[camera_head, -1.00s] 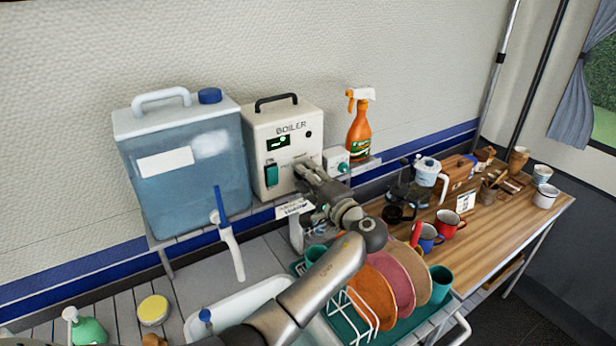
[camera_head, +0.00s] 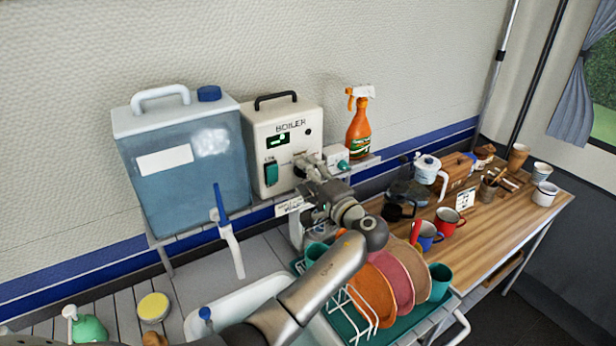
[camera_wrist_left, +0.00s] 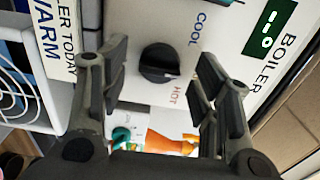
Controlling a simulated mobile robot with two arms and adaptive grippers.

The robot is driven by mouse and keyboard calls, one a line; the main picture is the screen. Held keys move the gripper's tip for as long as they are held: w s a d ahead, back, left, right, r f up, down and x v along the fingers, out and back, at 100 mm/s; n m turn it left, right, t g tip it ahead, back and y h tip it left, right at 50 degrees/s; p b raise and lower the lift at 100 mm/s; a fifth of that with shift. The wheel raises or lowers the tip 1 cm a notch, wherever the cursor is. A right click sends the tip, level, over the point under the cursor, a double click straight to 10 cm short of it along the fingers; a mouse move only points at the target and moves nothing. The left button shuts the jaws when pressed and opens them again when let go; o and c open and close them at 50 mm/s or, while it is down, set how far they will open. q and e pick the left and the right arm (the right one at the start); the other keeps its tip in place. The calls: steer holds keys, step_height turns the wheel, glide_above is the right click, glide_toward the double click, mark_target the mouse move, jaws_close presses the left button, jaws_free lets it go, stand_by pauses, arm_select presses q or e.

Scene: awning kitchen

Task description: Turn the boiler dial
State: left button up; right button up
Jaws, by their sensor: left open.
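The boiler (camera_head: 262,142) is a cream box with a black top handle, a small green display and a green switch, standing on the shelf against the wall. Its black round dial (camera_wrist_left: 160,64) shows in the left wrist view, between the COOL and HOT labels. In the head view the dial is hidden behind my left gripper (camera_head: 309,168), which is at the right part of the boiler's front. In the wrist view my left gripper (camera_wrist_left: 162,72) is open, with one finger on each side of the dial. Gaps show between the fingers and the dial. My right gripper is not in view.
A blue water tank (camera_head: 190,165) with a tap stands left of the boiler. An orange spray bottle (camera_head: 358,128) stands to the right. A dish rack (camera_head: 345,312) with several plates is below my left arm. A wooden table (camera_head: 500,225) with mugs is at right.

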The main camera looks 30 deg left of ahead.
arm_select(q)
steer(key=v, duration=1.1)
steer(key=shift+s+d, duration=0.2)
steer(key=shift+d, duration=0.1)
steer(key=shift+f, duration=0.1)
